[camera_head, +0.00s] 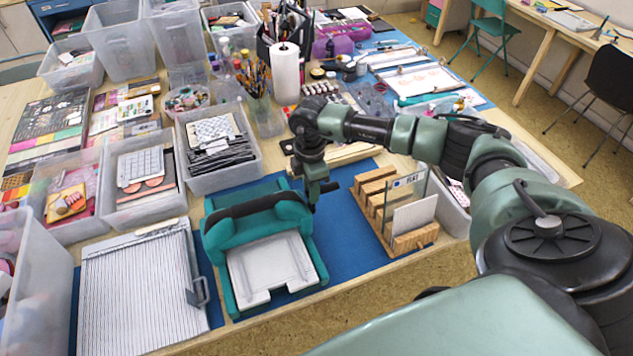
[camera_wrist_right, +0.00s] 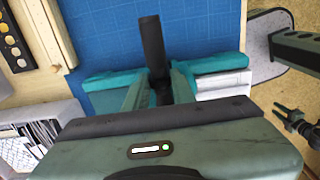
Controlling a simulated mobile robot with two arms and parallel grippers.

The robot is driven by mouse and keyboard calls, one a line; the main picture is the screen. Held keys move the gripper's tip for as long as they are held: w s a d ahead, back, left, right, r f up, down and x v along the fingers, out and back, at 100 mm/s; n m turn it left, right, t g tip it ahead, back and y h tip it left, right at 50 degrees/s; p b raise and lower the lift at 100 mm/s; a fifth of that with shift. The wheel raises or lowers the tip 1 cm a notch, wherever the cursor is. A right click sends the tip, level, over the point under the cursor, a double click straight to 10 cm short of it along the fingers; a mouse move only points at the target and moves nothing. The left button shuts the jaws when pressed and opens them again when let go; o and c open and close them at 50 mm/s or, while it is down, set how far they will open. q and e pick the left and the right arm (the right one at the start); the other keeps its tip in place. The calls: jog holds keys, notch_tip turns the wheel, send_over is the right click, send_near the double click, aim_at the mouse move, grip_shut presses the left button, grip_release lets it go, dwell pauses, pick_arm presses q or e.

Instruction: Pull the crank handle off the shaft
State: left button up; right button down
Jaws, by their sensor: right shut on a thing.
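The teal press machine (camera_head: 215,238) stands on the blue mat at the front of the table, with a pale plate on its bed. The crank handle (camera_head: 329,187) is a dark piece at the machine's right side. My right gripper (camera_head: 312,188) is beside the machine, pointing down and shut on the crank handle. In the right wrist view, the handle's black grip (camera_wrist_right: 151,45) sticks out past the two fingers (camera_wrist_right: 160,92). The shaft is hidden, so I cannot tell whether the handle is still on it.
A wooden rack (camera_head: 415,240) with cards stands close to the right of the gripper. A ridged white board (camera_head: 140,290) lies left of the machine. Clear bins (camera_head: 220,180) crowd the left and back. Blue mat (camera_head: 345,235) is bare between machine and rack.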

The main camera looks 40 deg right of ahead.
jog(key=shift+d, duration=0.5)
jog(key=shift+s+d, duration=0.1)
jog(key=shift+d, duration=0.1)
jog(key=shift+s+d, duration=0.25)
jog(key=shift+d, duration=0.3)
jog(key=shift+w+a+r, duration=0.1)
jog(key=shift+a+r, duration=0.05)
jog(key=shift+a, duration=0.05)
jog(key=shift+a+r+p, duration=0.1)
jog(key=shift+r+p, duration=0.2)
jog(key=shift+p, duration=0.05)
jog(key=shift+r+p, duration=2)
jog(key=shift+r, duration=0.65)
jog(key=shift+f, duration=0.1)
